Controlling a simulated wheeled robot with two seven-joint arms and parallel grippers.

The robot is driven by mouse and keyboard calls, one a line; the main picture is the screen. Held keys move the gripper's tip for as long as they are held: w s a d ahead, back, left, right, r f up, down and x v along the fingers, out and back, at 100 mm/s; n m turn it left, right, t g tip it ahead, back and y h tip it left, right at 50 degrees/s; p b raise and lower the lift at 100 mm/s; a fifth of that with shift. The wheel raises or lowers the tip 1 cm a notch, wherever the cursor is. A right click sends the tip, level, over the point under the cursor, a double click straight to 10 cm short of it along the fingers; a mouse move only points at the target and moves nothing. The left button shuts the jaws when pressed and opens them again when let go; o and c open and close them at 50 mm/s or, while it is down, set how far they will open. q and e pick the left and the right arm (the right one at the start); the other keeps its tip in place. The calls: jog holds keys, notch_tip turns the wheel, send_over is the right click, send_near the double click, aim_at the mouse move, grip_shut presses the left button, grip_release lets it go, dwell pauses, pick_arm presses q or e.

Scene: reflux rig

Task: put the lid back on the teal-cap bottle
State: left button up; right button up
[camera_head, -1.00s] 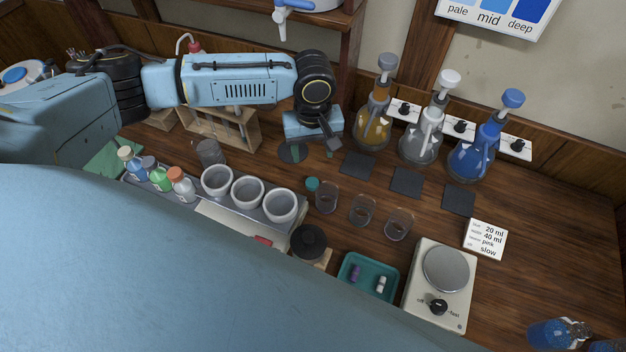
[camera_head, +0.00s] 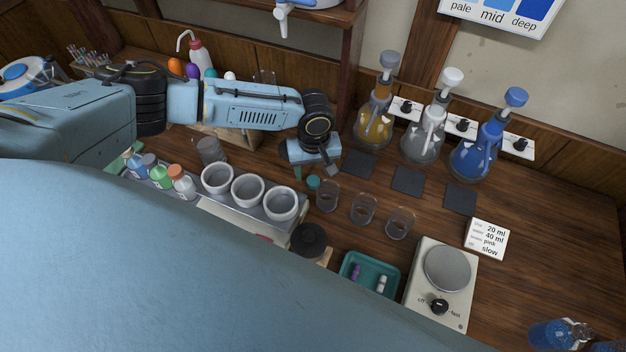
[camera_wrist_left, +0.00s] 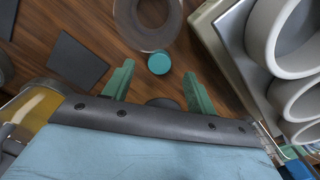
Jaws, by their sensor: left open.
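The small round teal lid (camera_head: 313,182) lies on the wooden bench, left of the nearest clear beaker. It also shows in the left wrist view (camera_wrist_left: 159,63), beside the beaker's rim. My left gripper (camera_head: 313,172) is low over the bench just behind the lid. In the wrist view its two green fingers (camera_wrist_left: 158,88) are apart, with nothing held between them; the lid lies just beyond the tips, near the middle of the gap. Several small bottles, one green (camera_head: 160,176), stand at the left end of the grey tray; I cannot tell which is the teal-cap bottle. My right gripper is not in view.
Clear beakers (camera_head: 364,209) stand in a row to the right of the lid. White bowls (camera_head: 282,203) sit on the tray to the left. A dark round pot (camera_head: 308,240) stands in front. Flasks (camera_head: 374,122) and dark square mats (camera_head: 407,180) are behind and right.

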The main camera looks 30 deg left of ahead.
aim_at(313, 181)
pick_arm(q)
jog(key=f, duration=0.4)
jog(key=shift+w+a+f, duration=0.15)
jog(key=shift+w+a, duration=0.05)
jog(key=c, duration=1.1)
